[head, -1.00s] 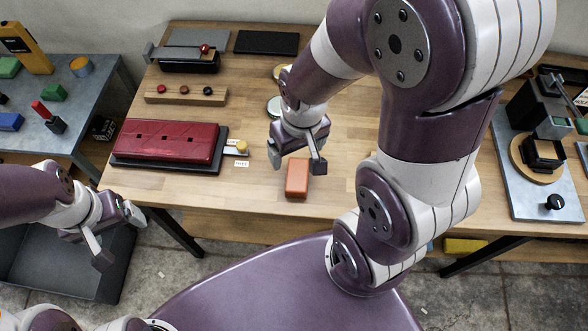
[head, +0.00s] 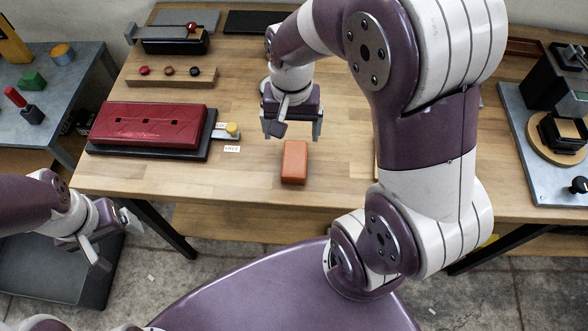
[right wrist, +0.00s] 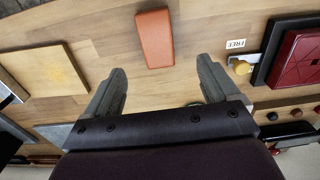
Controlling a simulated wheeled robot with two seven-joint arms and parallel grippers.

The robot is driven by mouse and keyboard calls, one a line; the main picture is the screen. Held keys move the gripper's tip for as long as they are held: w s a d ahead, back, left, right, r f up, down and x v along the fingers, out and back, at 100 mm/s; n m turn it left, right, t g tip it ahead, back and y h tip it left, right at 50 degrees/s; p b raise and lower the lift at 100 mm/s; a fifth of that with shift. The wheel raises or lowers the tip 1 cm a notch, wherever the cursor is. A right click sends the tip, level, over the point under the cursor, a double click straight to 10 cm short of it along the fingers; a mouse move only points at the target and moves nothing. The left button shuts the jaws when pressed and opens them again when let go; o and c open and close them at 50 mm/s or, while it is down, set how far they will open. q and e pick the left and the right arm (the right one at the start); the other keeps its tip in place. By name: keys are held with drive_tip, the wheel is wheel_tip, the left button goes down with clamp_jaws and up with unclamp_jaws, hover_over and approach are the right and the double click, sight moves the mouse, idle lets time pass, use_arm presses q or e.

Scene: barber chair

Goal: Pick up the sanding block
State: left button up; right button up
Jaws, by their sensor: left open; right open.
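The sanding block is an orange-red rectangular block (head: 294,162) lying flat on the wooden table near its front edge. My right gripper (head: 292,134) is open and empty, above the table and just behind the block in the head view. In the right wrist view the block (right wrist: 154,38) lies beyond the fingertips, roughly centred between the two open fingers (right wrist: 160,75), apart from them. My left gripper (head: 112,240) is open and empty, at the lower left, off the table's front edge.
A red case (head: 150,125) on a dark base with a yellow knob (head: 233,129) lies left of the block. A wooden strip with several buttons (head: 163,78) is behind it. A wooden board (right wrist: 42,73) shows in the right wrist view. The table around the block is clear.

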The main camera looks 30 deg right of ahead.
sight(294, 158)
drive_tip(key=f, duration=1.2)
drive_tip(key=shift+s+d+b, duration=0.1)
drive_tip(key=shift+d+b, duration=0.2)
drive_tip(key=shift+b, duration=0.05)
drive_tip(key=shift+r, duration=0.1)
drive_tip(key=c, duration=1.2)
drive_tip(key=shift+r, duration=0.15)
drive_tip(key=shift+r, duration=0.35)
drive_tip(key=r, duration=0.3)
drive_tip(key=shift+s+d+r, duration=0.25)
drive_tip(key=shift+s+r, duration=0.15)
drive_tip(key=s+d+r+p, duration=0.1)
drive_tip(key=s+d+r, duration=0.3)
drive_tip(key=s, duration=0.5)
wheel_tip(294, 158, up, 2)
drive_tip(key=shift+s+d+r, duration=0.1)
drive_tip(key=shift+s+d, duration=0.15)
drive_tip(key=shift+d, duration=0.15)
